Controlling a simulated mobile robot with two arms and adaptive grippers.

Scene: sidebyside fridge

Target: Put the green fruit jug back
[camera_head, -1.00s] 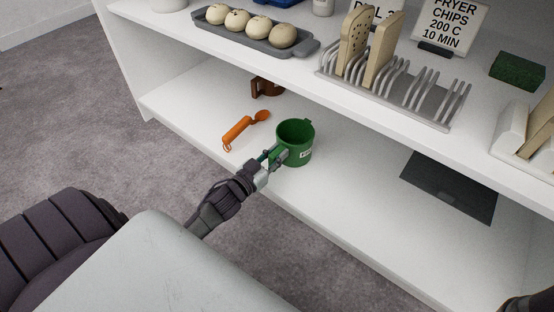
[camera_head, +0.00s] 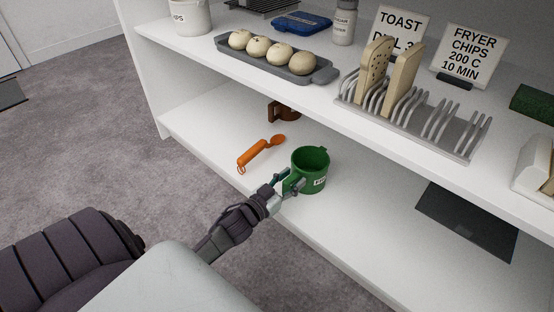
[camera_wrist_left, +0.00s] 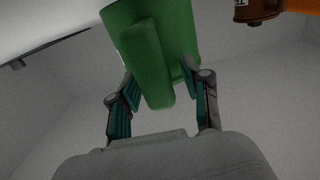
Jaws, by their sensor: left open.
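The green fruit jug (camera_head: 312,172) stands upright on the white lower shelf, with a small white label on its side. Its handle faces my left gripper (camera_head: 288,184). The left gripper is open, and its fingers lie on either side of the jug's handle. In the left wrist view, the green jug (camera_wrist_left: 170,40) fills the top middle, with its handle reaching down between the open fingers (camera_wrist_left: 160,100). I cannot tell whether the fingers touch it. My right gripper does not show.
An orange spoon (camera_head: 260,152) lies left of the jug, and a brown mug (camera_head: 285,110) stands behind. A dark flat panel (camera_head: 465,220) lies to the right. The upper shelf above holds a tray of round buns (camera_head: 270,62) and a toast rack (camera_head: 420,120).

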